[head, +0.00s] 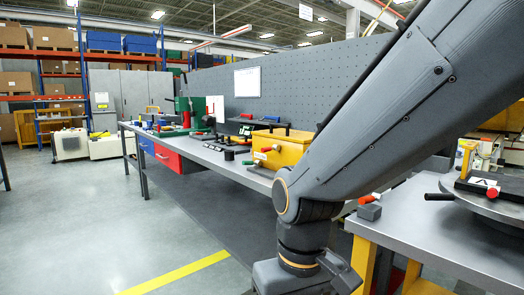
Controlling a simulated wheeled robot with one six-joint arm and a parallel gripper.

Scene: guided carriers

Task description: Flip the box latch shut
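A yellow box (289,146) stands on the long grey workbench, just left of my arm. A small red-tipped lever (268,149) shows at its left front and may be the latch; at this size I cannot tell whether it is open or shut. My arm crosses in front of the bench and hides the area right of the box. Its wrist runs down to the bottom edge, well below and in front of the box. My gripper's fingers cannot be made out there.
The long workbench (222,161) also holds black fixtures, a green machine (216,107) and small parts. The floor at left is clear.

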